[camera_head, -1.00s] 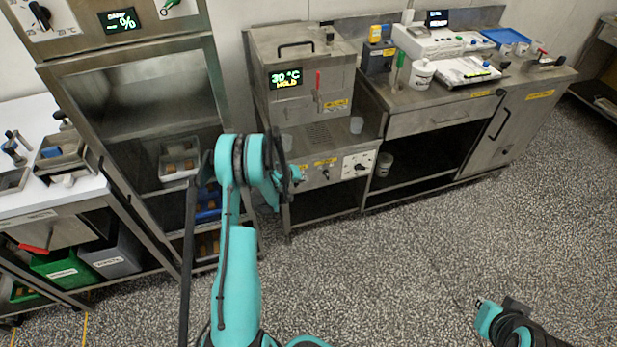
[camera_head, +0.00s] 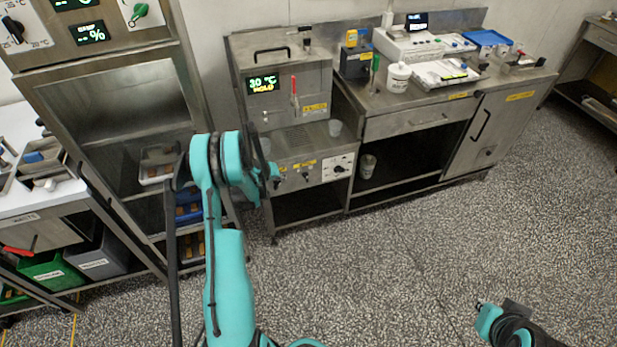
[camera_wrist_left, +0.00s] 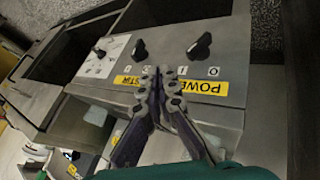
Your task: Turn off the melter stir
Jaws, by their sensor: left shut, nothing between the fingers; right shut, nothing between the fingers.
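The melter (camera_head: 285,75) is a steel unit with a green display reading 30 °C HOLD. Its lower front panel carries a dark stir knob (camera_head: 305,177), which shows in the left wrist view (camera_wrist_left: 140,49) above a yellow STIR label (camera_wrist_left: 129,80). A dark power knob (camera_wrist_left: 200,46) sits beside it, with a POWER label (camera_wrist_left: 203,87). My left gripper (camera_wrist_left: 159,72) is shut and empty, its tips in front of the panel between the two labels; contact cannot be told. It is mostly hidden by my arm in the head view (camera_head: 276,172). My right gripper (camera_head: 479,304) is shut, low right over the floor.
A white-plated dial (camera_wrist_left: 99,50) is on the panel beyond the stir knob. A steel bench (camera_head: 420,118) with equipment is to the right, and a tall steel cabinet (camera_head: 110,90) to the left. The floor in front is open.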

